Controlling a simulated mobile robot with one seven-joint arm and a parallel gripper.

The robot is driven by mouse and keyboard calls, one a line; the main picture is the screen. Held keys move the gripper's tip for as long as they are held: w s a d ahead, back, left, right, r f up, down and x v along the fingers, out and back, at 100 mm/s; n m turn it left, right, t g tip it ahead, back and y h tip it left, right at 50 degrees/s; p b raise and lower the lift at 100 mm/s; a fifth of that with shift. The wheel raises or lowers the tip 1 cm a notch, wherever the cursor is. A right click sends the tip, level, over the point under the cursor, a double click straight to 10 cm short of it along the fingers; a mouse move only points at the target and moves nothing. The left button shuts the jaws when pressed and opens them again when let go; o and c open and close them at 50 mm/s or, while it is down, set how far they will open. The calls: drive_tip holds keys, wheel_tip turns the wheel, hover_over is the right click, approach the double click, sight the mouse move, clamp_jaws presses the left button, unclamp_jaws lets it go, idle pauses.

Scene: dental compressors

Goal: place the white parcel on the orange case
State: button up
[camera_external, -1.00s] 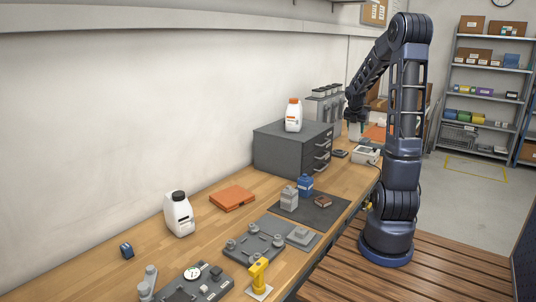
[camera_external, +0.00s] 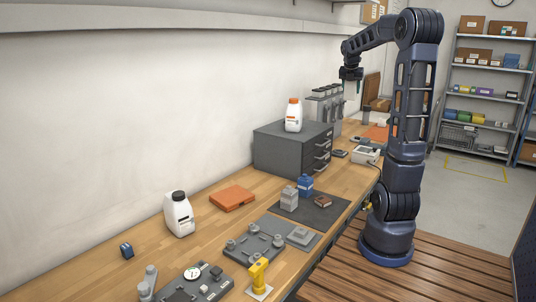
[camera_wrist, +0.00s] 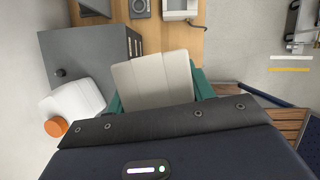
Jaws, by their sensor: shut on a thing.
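My gripper (camera_external: 351,80) is raised high above the far part of the bench, beyond the grey drawer cabinet. In the wrist view the white parcel (camera_wrist: 153,84) sits between the teal fingers of my gripper (camera_wrist: 158,88), which are shut on it. In the external view the parcel is hard to make out against the pale wall. The orange case (camera_external: 233,198) lies flat on the wooden bench, nearer the camera, between the cabinet and a white bottle. Its top looks clear. It does not show in the wrist view.
The grey drawer cabinet (camera_external: 290,150) carries a white bottle with an orange cap (camera_external: 293,115). Another white bottle (camera_external: 179,214) stands left of the case. A dark mat (camera_external: 318,213) holds a blue container (camera_external: 305,184) and other small items. Grey fixtures occupy the near bench.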

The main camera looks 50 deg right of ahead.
drive_tip(key=w+a+n+t, duration=0.2)
drive_tip(key=w+a+n, duration=0.2)
drive_tip(key=w+a, duration=0.85)
drive_tip(key=n+t+y, duration=0.2)
drive_tip(key=n+y, duration=0.2)
drive_tip(key=n, duration=0.8)
hover_over(236, 192)
wheel_tip(236, 192, down, 38)
drive_tip(key=shift+d+r, duration=0.1)
drive_tip(key=o, duration=1)
drive_tip(key=shift+o, duration=0.2)
